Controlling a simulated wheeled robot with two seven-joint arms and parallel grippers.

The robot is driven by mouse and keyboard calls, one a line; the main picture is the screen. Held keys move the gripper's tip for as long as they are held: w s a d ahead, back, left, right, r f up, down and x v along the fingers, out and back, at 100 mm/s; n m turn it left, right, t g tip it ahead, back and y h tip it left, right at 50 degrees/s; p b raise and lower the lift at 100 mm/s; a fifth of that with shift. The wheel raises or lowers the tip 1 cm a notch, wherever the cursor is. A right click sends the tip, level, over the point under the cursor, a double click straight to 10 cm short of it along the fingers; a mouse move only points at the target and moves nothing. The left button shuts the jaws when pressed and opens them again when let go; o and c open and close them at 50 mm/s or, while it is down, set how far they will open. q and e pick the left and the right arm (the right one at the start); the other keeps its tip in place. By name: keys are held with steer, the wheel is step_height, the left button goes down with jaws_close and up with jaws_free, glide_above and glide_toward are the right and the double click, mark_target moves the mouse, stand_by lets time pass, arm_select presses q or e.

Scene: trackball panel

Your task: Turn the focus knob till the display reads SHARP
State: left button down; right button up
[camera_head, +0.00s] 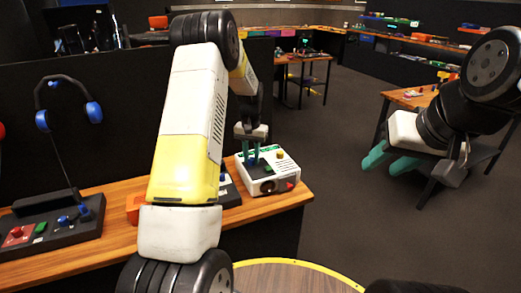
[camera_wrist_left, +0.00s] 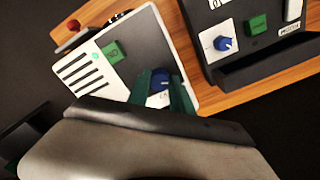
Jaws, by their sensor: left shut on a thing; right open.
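A white box-like device (camera_head: 247,181) stands on the wooden desk at centre; it also shows in the left wrist view (camera_wrist_left: 152,42). A blue knob (camera_wrist_left: 160,78) sits on its top, near a green block (camera_wrist_left: 112,51) with a mark I cannot read. My left gripper (camera_head: 254,163) reaches down onto the device. In the left wrist view its green fingers (camera_wrist_left: 168,92) are shut on the blue knob, one at each side. The knob's label is mostly hidden, and no SHARP reading is legible. My right gripper (camera_head: 391,161) is open and empty, in the air at right, away from the device.
A dark panel with another blue knob (camera_wrist_left: 225,44) and a green block (camera_wrist_left: 258,25) stands beside the device.

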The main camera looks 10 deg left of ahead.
mark_target(252, 159)
arm_select(q)
steer(key=shift+m, duration=0.6)
steer(key=c, duration=1.1)
jaws_free()
steer(key=shift+c, duration=0.2)
steer(key=shift+r, duration=3.9)
